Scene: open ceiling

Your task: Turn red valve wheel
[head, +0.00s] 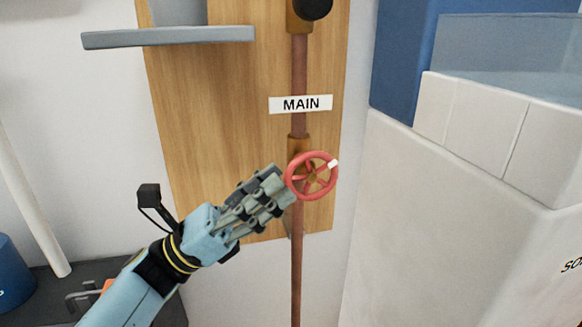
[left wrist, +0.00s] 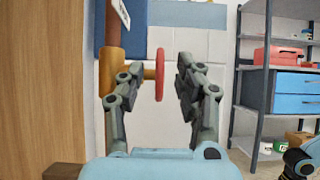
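The red valve wheel (head: 329,190) is mounted on a brown vertical pipe below the MAIN label (head: 301,104). It has spokes and a white mark on its upper right rim. My left gripper (head: 275,187) reaches in from the lower left, its fingertips close to the wheel's left rim. In the left wrist view the wheel (left wrist: 160,72) shows edge-on, between the two spread fingers in the picture, with a visible gap on each side. The left gripper is open and empty. Contact with the rim cannot be told.
The pipe (head: 299,75) runs along a wooden board (head: 220,120). A grey ledge (head: 170,38) juts out upper left. A white tiled block (head: 430,220) stands to the right. A shelf unit (left wrist: 285,95) with blue drawers stands right in the left wrist view.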

